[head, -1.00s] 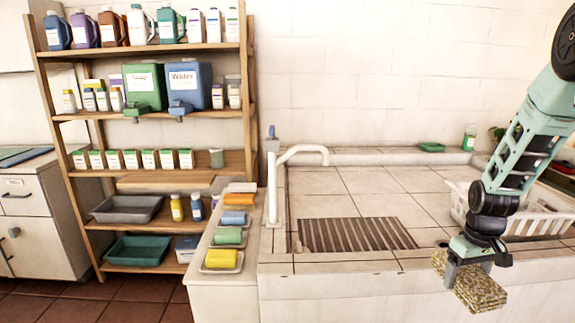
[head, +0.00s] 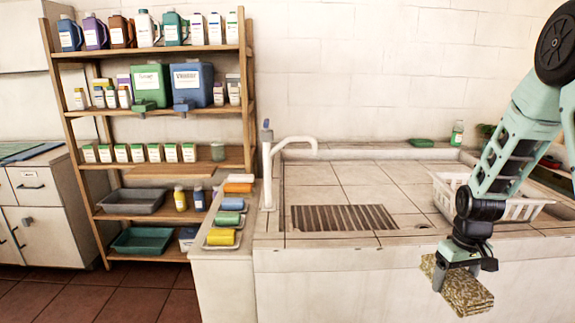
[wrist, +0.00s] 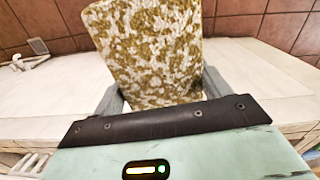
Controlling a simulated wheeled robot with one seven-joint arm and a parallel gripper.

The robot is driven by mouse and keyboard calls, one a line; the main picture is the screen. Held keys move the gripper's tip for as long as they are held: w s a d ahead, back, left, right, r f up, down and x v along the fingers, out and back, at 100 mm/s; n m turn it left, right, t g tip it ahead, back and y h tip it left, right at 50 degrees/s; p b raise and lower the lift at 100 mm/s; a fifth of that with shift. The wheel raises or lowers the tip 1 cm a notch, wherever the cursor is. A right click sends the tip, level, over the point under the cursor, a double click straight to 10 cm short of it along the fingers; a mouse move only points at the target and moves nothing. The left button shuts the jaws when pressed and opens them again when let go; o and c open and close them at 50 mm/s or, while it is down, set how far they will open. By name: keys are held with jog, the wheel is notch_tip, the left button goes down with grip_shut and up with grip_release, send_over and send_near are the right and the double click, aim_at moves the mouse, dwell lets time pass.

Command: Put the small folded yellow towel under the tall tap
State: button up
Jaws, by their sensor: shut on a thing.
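A folded, mottled yellow-and-white towel (head: 460,287) is held in my gripper (head: 456,268), in front of the basin's front wall at the right. In the wrist view the towel (wrist: 150,55) stands out flat beyond the fingers, which are closed on its near end. The tall white tap (head: 268,180) stands upright at the basin's left edge. Its spout (head: 300,141) arches right over the tiled basin top. Below and right of the spout lies a slatted drain grate (head: 343,218), bare. The towel is well to the right of the tap and nearer to me.
A white plastic basket (head: 445,200) sits on the basin behind my arm. Rolled cloths, among them a plain yellow one (head: 221,238), lie in trays on the ledge left of the tap. A shelf (head: 248,110) with bottles stands behind. The tiles around the grate are clear.

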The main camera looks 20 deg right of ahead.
jog(key=w+a+f, duration=0.1)
jog(key=a+f, duration=0.2)
jog(key=a, duration=0.3)
jog(key=w+a+f+n, duration=0.1)
jog(key=a+f, duration=0.2)
jog(key=a, duration=0.4)
jog(key=w+a+f+p, duration=0.1)
jog(key=a+f, duration=0.2)
jog(key=a, duration=0.4)
